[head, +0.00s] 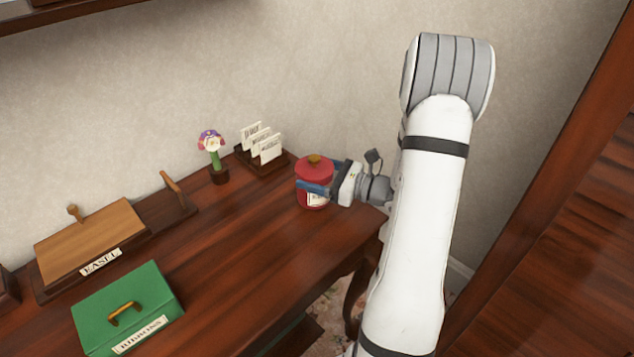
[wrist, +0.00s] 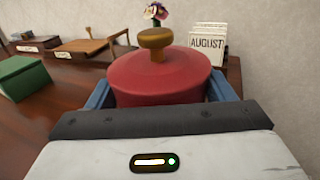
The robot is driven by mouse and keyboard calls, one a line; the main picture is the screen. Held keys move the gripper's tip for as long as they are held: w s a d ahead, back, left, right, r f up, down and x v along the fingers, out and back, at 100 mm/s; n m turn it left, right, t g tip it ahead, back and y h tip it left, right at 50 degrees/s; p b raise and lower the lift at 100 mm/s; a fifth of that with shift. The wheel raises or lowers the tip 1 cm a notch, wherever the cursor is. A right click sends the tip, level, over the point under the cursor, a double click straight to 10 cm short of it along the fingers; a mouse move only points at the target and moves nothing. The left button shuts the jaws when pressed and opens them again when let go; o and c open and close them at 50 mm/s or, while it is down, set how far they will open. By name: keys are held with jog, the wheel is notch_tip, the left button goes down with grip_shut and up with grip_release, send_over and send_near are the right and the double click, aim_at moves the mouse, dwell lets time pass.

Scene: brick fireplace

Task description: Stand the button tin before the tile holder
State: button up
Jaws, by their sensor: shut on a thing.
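The button tin is a round red tin (head: 316,172) with a brass-coloured knob on its lid and a pale label low on its side. It is upright near the right end of the desk; whether its base touches the wood I cannot tell. My gripper (head: 322,189) is shut on it, with blue fingers at both sides. In the wrist view the tin (wrist: 160,77) fills the middle, between the fingers. The tile holder (head: 262,160) is a dark wooden stand with several white lettered tiles, behind and left of the tin. One tile in the wrist view (wrist: 207,43) reads AUGUST.
A small flower figure in a pot (head: 213,158) stands left of the tile holder. An easel box (head: 88,242) and a green ribbons box (head: 127,308) lie farther left on the desk (head: 240,240). The desk's middle is clear. A wall rises behind.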

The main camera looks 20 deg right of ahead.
jog(key=shift+f, duration=1.4)
jog(key=shift+f, duration=0.15)
jog(key=o, duration=1.1)
